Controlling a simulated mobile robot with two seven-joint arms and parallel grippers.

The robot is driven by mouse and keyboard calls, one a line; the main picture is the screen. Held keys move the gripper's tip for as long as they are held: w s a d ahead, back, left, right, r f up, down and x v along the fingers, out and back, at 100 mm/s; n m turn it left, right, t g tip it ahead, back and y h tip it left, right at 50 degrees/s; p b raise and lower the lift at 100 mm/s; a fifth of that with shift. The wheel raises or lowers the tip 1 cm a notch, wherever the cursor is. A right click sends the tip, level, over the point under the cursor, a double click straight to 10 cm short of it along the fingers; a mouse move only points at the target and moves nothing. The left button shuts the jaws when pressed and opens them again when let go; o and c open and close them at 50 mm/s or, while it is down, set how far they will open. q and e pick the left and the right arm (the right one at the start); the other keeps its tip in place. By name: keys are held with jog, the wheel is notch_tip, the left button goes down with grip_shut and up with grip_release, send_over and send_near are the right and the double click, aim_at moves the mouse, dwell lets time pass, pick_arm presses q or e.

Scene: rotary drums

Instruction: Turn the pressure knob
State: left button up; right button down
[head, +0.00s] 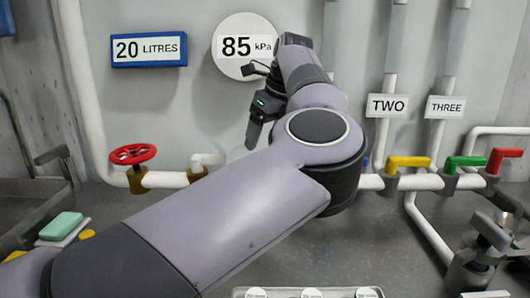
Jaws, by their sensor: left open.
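My left arm comes in from the lower left, crosses the middle of the head view and bends back toward the wall. Its gripper (254,138) hangs fingers down in front of the wall, below the pressure display (236,46), which reads 85 kPa. The gripper is open, with nothing seen between its fingers. I cannot make out a pressure knob; my arm hides part of the wall and pipe in the centre.
A red wheel valve (133,154) and a white handle (207,159) are on the pipe at left. Yellow (408,162), green (465,162) and red (503,158) lever valves are at right. A blue-framed sign (149,50) reads 20 LITRES.

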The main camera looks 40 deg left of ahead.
pick_arm(q)
jog(key=x, duration=0.6)
jog(key=shift+s+a+f, duration=0.1)
jog(key=shift+s+a, duration=0.05)
jog(key=shift+s, duration=0.05)
jog(key=c, duration=1)
jog(key=shift+f+m+b, duration=0.15)
jog(key=shift+m+b, duration=0.35)
jog(key=shift+m+t+b, duration=0.3)
jog(key=shift+m+b, duration=0.05)
jog(key=shift+m, duration=0.15)
jog(key=o, duration=1)
